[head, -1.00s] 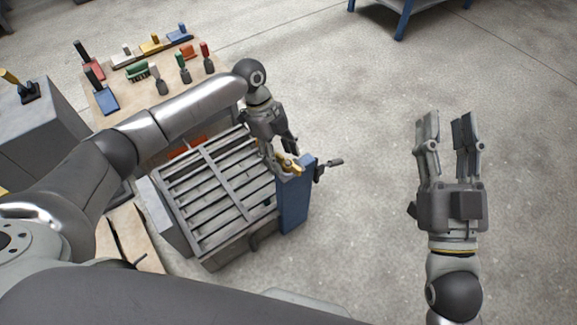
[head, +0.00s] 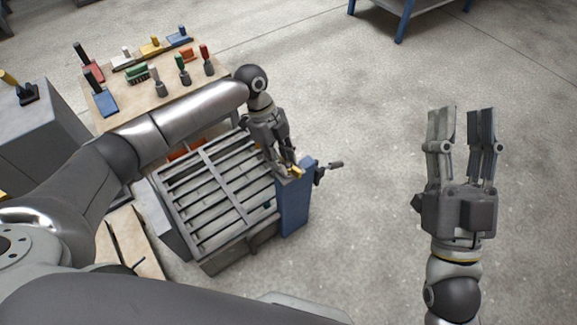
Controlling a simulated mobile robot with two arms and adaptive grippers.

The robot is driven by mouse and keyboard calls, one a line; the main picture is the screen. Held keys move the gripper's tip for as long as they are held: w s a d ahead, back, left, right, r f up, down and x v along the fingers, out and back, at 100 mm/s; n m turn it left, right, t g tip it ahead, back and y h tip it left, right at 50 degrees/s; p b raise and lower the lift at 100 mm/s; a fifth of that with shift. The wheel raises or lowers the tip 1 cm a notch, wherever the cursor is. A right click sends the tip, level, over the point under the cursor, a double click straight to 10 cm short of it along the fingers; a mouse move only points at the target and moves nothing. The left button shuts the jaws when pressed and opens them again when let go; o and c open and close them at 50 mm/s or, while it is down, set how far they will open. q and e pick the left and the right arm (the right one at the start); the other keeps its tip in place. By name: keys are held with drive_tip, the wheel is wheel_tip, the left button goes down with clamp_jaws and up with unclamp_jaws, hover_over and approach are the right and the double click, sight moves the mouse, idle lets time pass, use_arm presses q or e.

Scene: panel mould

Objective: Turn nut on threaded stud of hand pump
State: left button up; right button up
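A blue upright panel (head: 294,208) stands at the right end of a slatted grey mould frame (head: 209,187). A small brass-yellow piece, which looks like the nut (head: 298,171), sits at the panel's top. My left gripper (head: 289,171) points down over the panel's top, with its fingertips at the brass piece. They partly hide it, and I cannot tell whether they grip it. The stud is not clearly visible. A dark handle (head: 331,165) sticks out to the right of the panel. My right gripper (head: 464,110) is open and empty above the floor, far right of the panel.
A wooden table (head: 130,107) with several coloured hand tools stands behind the mould. A grey cabinet (head: 35,135) is at the far left. A blue-legged table (head: 405,22) stands at the top. The floor between panel and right gripper is clear.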

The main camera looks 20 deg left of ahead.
use_arm(q)
clamp_jaws()
drive_tip(key=shift+s+r+n+p, duration=0.1)
drive_tip(key=shift+n+p, duration=0.3)
drive_tip(key=shift+p, duration=0.3)
drive_tip(key=shift+n+p, duration=0.4)
drive_tip(key=shift+p, duration=0.25)
use_arm(e)
drive_tip(key=w+f+g+h, duration=0.2)
drive_tip(key=w+f+g, duration=0.2)
drive_tip(key=f+g, duration=0.45)
use_arm(q)
drive_tip(key=shift+s+n+t+p, duration=0.1)
drive_tip(key=shift+n+t+p, duration=0.3)
drive_tip(key=shift+p, duration=0.3)
drive_tip(key=shift+s+a+n+p, duration=0.1)
drive_tip(key=shift+n+p, duration=0.4)
drive_tip(key=shift+p, duration=0.2)
use_arm(e)
drive_tip(key=s+d+f+g+h, duration=0.1)
drive_tip(key=s+d+f+g, duration=0.1)
drive_tip(key=f, duration=0.5)
drive_tip(key=s+d+f+g+h, duration=0.1)
drive_tip(key=s+d+f+g, duration=0.1)
drive_tip(key=s+f+g, duration=0.2)
drive_tip(key=shift+s+f+m+h, duration=0.15)
drive_tip(key=shift+f+m+h, duration=0.2)
drive_tip(key=shift+f, duration=1.2)
drive_tip(key=shift+g, duration=0.25)
